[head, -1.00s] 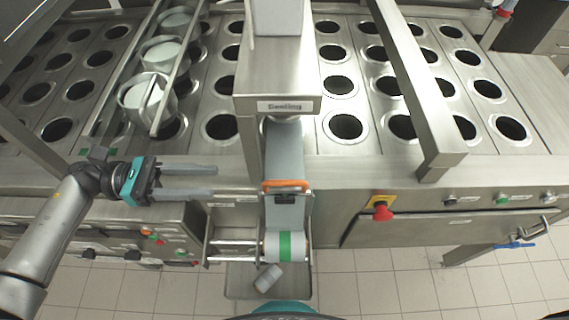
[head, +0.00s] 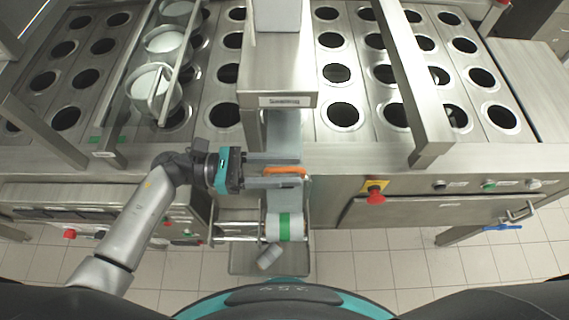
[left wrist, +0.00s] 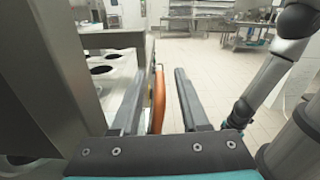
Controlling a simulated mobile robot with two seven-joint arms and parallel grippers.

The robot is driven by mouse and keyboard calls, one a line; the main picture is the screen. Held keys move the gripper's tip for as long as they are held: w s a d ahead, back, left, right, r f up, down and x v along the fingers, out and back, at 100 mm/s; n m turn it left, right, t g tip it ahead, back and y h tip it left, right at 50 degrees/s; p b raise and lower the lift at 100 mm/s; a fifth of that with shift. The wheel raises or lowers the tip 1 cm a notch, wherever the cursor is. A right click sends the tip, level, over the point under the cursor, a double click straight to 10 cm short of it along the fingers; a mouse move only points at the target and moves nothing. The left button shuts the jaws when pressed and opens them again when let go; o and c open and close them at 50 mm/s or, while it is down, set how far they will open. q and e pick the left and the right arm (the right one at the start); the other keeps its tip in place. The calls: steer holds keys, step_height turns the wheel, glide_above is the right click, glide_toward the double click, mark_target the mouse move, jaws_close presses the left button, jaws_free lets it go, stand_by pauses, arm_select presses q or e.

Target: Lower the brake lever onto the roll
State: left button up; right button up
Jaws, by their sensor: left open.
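The brake lever's orange handle (head: 285,171) is raised above the roll (head: 285,227), which is pale with a green stripe, at the front of the sealing station. My left gripper (head: 301,170) is open, with its fingers pointing right across the handle. In the left wrist view my gripper (left wrist: 158,76) has the orange handle (left wrist: 157,100) between its fingers, close to the left finger; I cannot tell if they touch. Most of the lever's arm is hidden in the wrist view. My right gripper is not in view.
The sealing housing (head: 277,90) stands just behind the lever. A tray (head: 243,261) sits below the roll, with a small grey cylinder (head: 270,257) over it. A red emergency button (head: 375,197) is to the right on the machine's front.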

arm_select(q)
jaws_close()
stand_by(0.3)
stand_by(1.1)
